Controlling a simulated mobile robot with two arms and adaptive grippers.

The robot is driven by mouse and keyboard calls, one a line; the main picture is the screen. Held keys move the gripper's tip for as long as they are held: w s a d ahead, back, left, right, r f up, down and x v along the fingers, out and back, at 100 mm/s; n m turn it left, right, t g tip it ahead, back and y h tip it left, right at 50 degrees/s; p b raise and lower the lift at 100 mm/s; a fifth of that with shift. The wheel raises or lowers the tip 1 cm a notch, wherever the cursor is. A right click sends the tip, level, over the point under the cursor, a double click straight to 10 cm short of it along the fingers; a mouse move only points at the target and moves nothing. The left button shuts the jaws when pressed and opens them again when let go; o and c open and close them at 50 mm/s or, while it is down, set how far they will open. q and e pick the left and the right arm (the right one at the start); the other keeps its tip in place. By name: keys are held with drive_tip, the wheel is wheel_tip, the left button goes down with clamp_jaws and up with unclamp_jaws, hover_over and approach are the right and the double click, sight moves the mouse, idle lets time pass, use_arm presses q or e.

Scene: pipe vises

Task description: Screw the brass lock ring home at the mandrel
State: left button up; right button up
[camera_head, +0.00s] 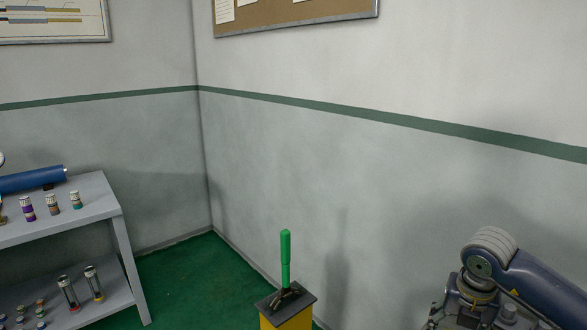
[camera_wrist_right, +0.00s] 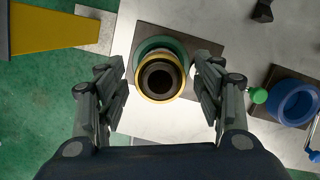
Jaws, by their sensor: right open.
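In the right wrist view, a brass-coloured ring (camera_wrist_right: 144,91) surrounds a dark hollow cylinder (camera_wrist_right: 159,77), seen nearly end-on; this looks like the lock ring at the mandrel. A green round body (camera_wrist_right: 146,50) shows behind it on a dark plate (camera_wrist_right: 205,48). My right gripper (camera_wrist_right: 161,76) is open, with one finger on each side of the ring. Gaps show between fingers and ring; depth is hard to judge. How far the ring is screwed on cannot be told. In the head view, part of my right arm shows at lower right. My left gripper is not in view.
A blue ring-shaped vise (camera_wrist_right: 292,101) with a green knob and blue crank stands at right in the wrist view. A yellow beam (camera_wrist_right: 65,32) lies at upper left. The head view shows grey shelving (camera_head: 95,196) and a green handle (camera_head: 286,260) on a yellow stand (camera_head: 287,319).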

drive_tip(key=n+b, duration=0.1)
drive_tip(key=n, duration=0.1)
drive_tip(key=shift+f+n, duration=0.15)
drive_tip(key=shift+n, duration=0.15)
drive_tip(key=n+y+b, duration=0.1)
drive_tip(key=n, duration=0.2)
drive_tip(key=shift+n, duration=0.3)
drive_tip(key=n+y, duration=0.1)
drive_tip(key=n, duration=0.5)
drive_tip(key=shift+n+y+b, duration=0.3)
drive_tip(key=shift+n+b, duration=0.05)
drive_tip(key=shift+n, duration=0.05)
